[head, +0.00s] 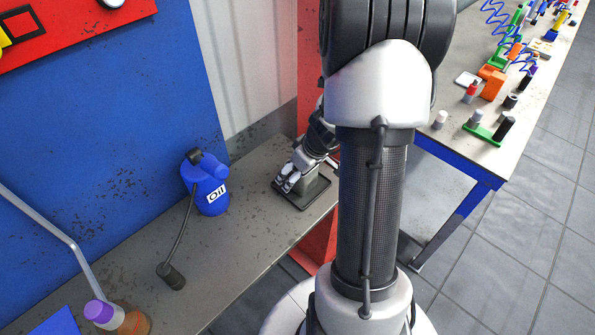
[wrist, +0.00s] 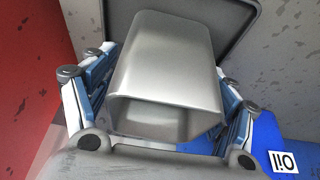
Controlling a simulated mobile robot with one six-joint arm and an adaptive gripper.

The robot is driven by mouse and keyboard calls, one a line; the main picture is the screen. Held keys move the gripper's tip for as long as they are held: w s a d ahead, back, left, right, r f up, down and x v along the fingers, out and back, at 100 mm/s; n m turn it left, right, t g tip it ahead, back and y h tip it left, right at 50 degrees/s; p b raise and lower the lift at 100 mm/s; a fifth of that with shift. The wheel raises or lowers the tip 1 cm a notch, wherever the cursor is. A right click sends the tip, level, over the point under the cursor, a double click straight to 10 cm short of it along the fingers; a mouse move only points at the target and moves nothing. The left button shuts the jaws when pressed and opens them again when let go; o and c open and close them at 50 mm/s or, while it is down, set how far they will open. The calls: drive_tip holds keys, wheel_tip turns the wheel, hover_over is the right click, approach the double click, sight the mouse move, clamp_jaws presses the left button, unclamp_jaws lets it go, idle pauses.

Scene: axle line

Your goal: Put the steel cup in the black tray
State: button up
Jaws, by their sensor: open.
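The dark tray (wrist: 238,14) shows behind the cup in the wrist view.
A blue oil can (head: 206,187) stands left of the tray, with its hose and dark nozzle (head: 171,275) on the bench. A red post is close behind the tray. A purple-capped bottle (head: 100,313) is at the near left. A cluttered workbench (head: 440,150) stands at right.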

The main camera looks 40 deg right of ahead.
drive_tip(key=p+v, duration=0.4)
drive_tip(key=v, duration=0.8)
drive_tip(key=shift+r, duration=0.15)
